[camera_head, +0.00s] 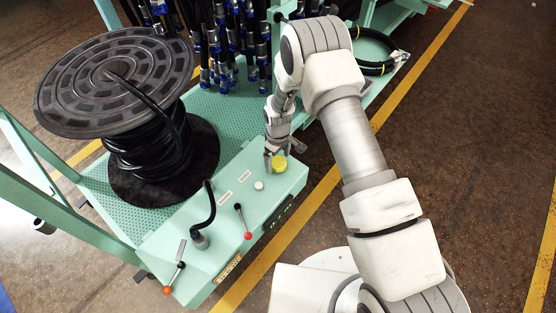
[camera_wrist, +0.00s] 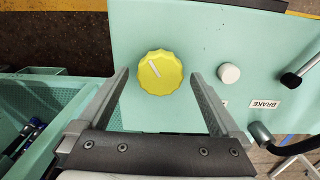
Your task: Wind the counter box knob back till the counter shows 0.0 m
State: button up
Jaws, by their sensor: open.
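The yellow knob (camera_wrist: 160,72) sits on top of the green counter box (camera_wrist: 185,30). It has a scalloped rim and a white pointer line slanting to the upper left in the wrist view. In the head view the knob (camera_head: 279,163) is at the box's far end, partly behind my gripper. My gripper (camera_wrist: 158,75) is open, with one finger on each side of the knob and gaps showing on both sides. I cannot tell how high the fingertips are over the box. In the head view the dark counter window (camera_head: 279,216) is on the box's front side, its digits unreadable.
A white button (camera_wrist: 229,73) is beside the knob. A red-tipped lever (camera_head: 243,222), another lever (camera_head: 174,270) and a black curved hose (camera_head: 207,207) stand on the box. A large hose reel (camera_head: 118,80) is at left. Hoses hang behind my gripper.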

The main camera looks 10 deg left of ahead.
jog(key=c, duration=1.3)
jog(key=m+b, duration=0.1)
jog(key=m, duration=0.1)
jog(key=shift+f+m, duration=0.1)
jog(key=shift+m, duration=0.3)
jog(key=shift+m+b, duration=0.3)
jog(key=shift+m, duration=1.5)
